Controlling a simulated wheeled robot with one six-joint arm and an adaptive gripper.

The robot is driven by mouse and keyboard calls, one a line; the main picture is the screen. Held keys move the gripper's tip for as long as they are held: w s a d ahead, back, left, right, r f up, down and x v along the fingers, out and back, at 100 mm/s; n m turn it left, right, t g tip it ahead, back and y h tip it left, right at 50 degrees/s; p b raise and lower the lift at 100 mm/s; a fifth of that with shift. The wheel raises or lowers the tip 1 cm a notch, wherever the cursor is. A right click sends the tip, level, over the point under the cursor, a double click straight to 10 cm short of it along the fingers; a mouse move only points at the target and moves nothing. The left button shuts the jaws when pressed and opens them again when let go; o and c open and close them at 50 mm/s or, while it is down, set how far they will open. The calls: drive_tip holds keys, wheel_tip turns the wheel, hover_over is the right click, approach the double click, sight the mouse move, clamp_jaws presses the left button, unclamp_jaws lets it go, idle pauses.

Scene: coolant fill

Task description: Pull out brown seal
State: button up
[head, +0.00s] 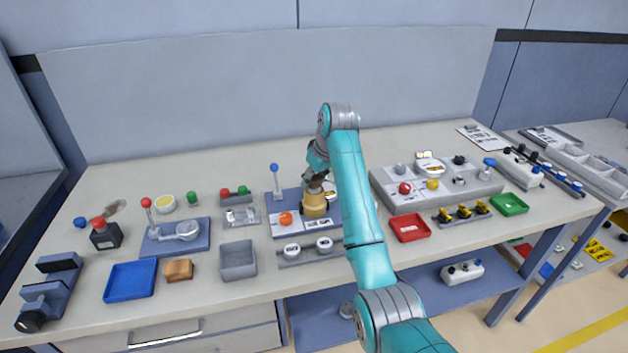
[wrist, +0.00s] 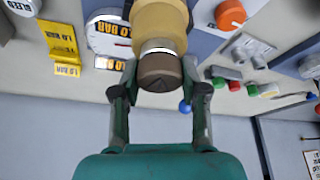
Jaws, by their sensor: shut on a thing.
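The brown seal (wrist: 160,72) is a dark brown cap at the end of a tan cylinder (wrist: 160,22) in the wrist view. A pale ring shows between the two. My gripper (wrist: 160,92) has one finger on each side of the seal and is shut on it. In the head view the tan cylinder (head: 314,206) stands upright on a blue panel (head: 283,196), and my gripper (head: 316,172) is directly above it, pointing down. The seal is mostly hidden there by the fingers. I cannot tell whether the seal has shifted from the cylinder.
An orange knob (head: 285,219) is just left of the cylinder, and a blue-tipped lever (head: 274,169) stands behind. Yellow tags (wrist: 62,42) and a white gauge (wrist: 108,38) are close by in the wrist view.

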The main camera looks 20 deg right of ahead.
sight(314, 178)
drive_tip(key=shift+r, duration=0.15)
drive_tip(key=shift+r, duration=2.15)
